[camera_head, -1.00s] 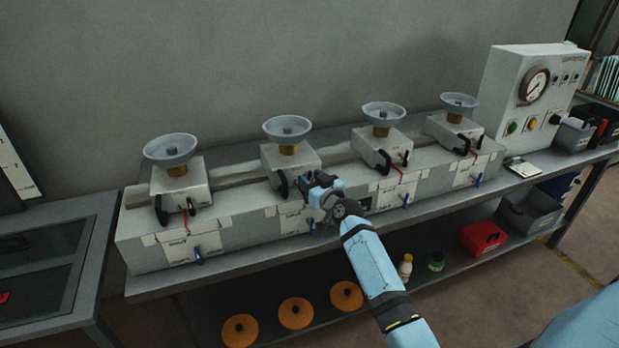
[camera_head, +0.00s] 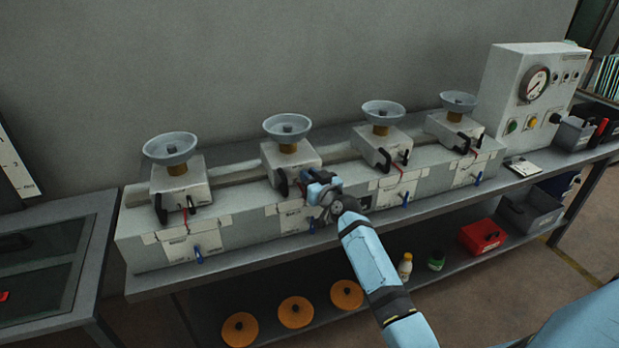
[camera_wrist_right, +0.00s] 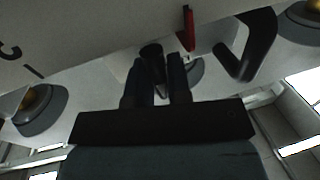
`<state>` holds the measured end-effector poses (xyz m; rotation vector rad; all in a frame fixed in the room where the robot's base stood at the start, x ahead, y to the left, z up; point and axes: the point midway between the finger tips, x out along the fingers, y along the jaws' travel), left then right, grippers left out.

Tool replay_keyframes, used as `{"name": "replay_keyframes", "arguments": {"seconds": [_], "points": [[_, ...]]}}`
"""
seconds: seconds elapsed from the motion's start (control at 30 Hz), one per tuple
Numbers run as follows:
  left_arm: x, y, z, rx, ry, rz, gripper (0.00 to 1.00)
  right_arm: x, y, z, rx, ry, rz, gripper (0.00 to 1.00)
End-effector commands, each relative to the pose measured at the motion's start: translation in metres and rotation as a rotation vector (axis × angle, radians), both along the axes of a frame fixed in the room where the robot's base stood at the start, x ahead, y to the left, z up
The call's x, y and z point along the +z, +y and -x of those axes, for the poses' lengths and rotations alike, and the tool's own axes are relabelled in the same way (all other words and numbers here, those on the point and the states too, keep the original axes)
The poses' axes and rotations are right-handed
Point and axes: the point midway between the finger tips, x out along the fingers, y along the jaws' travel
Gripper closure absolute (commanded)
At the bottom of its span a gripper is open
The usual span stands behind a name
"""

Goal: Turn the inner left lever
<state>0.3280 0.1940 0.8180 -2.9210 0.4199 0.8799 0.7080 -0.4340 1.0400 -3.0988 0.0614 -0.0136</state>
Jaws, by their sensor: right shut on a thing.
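The inner left station is the second from the left, a white block (camera_head: 291,158) with a grey dish (camera_head: 287,127) on a brass neck. A curved black handle (camera_head: 282,182) is on its left front; a curved black handle also shows in the wrist view (camera_wrist_right: 246,48). My right gripper (camera_head: 306,182) is at this block's front right corner. In the right wrist view its two fingers (camera_wrist_right: 161,72) are shut on a small black lever (camera_wrist_right: 151,52). The fingers hide much of it. A red lever (camera_wrist_right: 188,27) is beside it. My left gripper is not in view.
Similar stations stand to the left (camera_head: 179,185) and right (camera_head: 382,150) on the same long grey base (camera_head: 240,235). Blue levers (camera_head: 198,255) stick out of its front. A gauge box (camera_head: 530,95) stands at the right end. Orange discs (camera_head: 295,312) lie on the lower shelf.

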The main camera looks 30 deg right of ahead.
Motion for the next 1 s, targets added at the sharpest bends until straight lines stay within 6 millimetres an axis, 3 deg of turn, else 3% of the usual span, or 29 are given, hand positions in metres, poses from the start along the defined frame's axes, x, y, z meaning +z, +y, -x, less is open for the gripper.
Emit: {"name": "replay_keyframes", "arguments": {"seconds": [0.27, 1.0], "points": [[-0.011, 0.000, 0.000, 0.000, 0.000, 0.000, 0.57, -0.002, -0.001, 0.000, 0.001, -0.042, -0.168, 1.00], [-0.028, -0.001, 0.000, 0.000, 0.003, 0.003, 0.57, -0.005, -0.007, 0.002, 0.000, -0.206, -0.852, 1.00]]}}
